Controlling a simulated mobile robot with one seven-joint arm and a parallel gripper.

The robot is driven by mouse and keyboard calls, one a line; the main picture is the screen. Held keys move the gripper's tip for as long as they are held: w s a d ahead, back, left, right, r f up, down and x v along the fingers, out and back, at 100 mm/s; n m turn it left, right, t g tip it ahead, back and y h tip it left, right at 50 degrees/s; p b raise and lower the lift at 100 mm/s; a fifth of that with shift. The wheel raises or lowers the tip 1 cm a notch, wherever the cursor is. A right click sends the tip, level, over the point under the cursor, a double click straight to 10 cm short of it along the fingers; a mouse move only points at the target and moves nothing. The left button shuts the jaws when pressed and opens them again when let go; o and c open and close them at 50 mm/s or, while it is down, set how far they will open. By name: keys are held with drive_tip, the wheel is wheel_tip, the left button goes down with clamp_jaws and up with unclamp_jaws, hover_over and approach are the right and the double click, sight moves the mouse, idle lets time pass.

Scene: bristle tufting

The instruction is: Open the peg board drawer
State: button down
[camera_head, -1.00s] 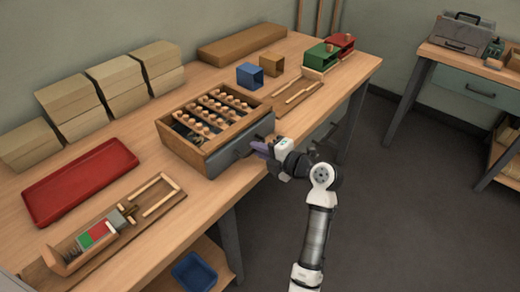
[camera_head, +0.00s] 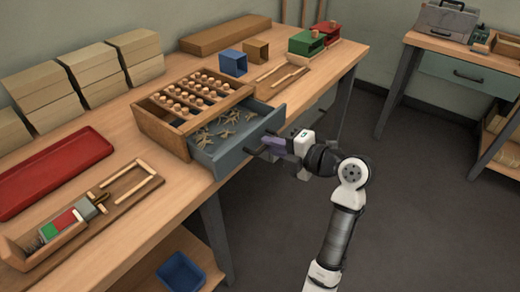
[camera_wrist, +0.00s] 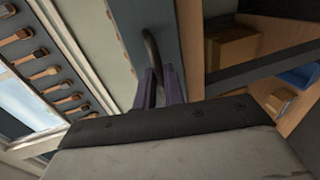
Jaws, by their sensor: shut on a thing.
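The peg board (camera_head: 207,88) is a wooden box holding rows of round-topped pegs, on the workbench in the head view. Its grey-blue drawer (camera_head: 231,153) is pulled out at the front, and several small pale tan pieces (camera_head: 225,124) lie inside. My gripper (camera_head: 266,148) is at the drawer front, shut on the dark handle. In the wrist view, the purple fingers of my gripper (camera_wrist: 160,88) close around the curved dark handle (camera_wrist: 153,50), beside the drawer's front panel (camera_wrist: 140,18).
A red tray (camera_head: 55,170) and a wooden fixture with red and green blocks (camera_head: 60,226) lie at left. Blue (camera_head: 233,63) and tan boxes (camera_head: 256,51) stand behind. A blue bin (camera_head: 181,272) is below the bench. Floor in front is open.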

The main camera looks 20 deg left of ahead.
drive_tip(key=shift+s+d, duration=0.2)
drive_tip(key=shift+d, duration=0.35)
drive_tip(key=c, duration=1.5)
unclamp_jaws()
drive_tip(key=b+v, duration=0.2)
drive_tip(key=v, duration=1.2)
drive_tip(key=shift+a, duration=0.1)
